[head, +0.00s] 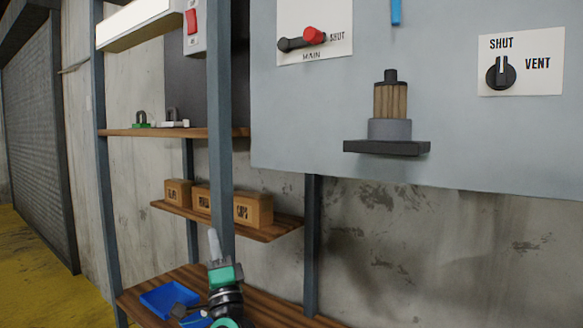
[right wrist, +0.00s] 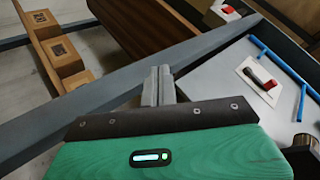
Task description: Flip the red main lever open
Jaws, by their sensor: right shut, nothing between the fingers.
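The main lever (head: 300,40) sits on a white plate (head: 340,12) marked MAIN, high on the grey panel. Its dark arm lies nearly level, and its red knob points right at the word SHUT. The lever also shows in the right wrist view (right wrist: 266,81), right of the fingers and apart from them. My right gripper (head: 213,238) is low in the head view, well below and left of the lever, with its fingers up. Its fingers (right wrist: 160,82) are together and empty. My left gripper is not in view.
The grey panel (head: 300,130) also bears a SHUT/VENT knob (head: 500,73), a blue pipe (head: 396,10) and a small bracket (head: 385,148) with a ribbed cylinder. A shelf post (head: 219,130) stands near my gripper. Shelves hold wooden blocks (head: 253,209) and a blue tray (head: 168,298).

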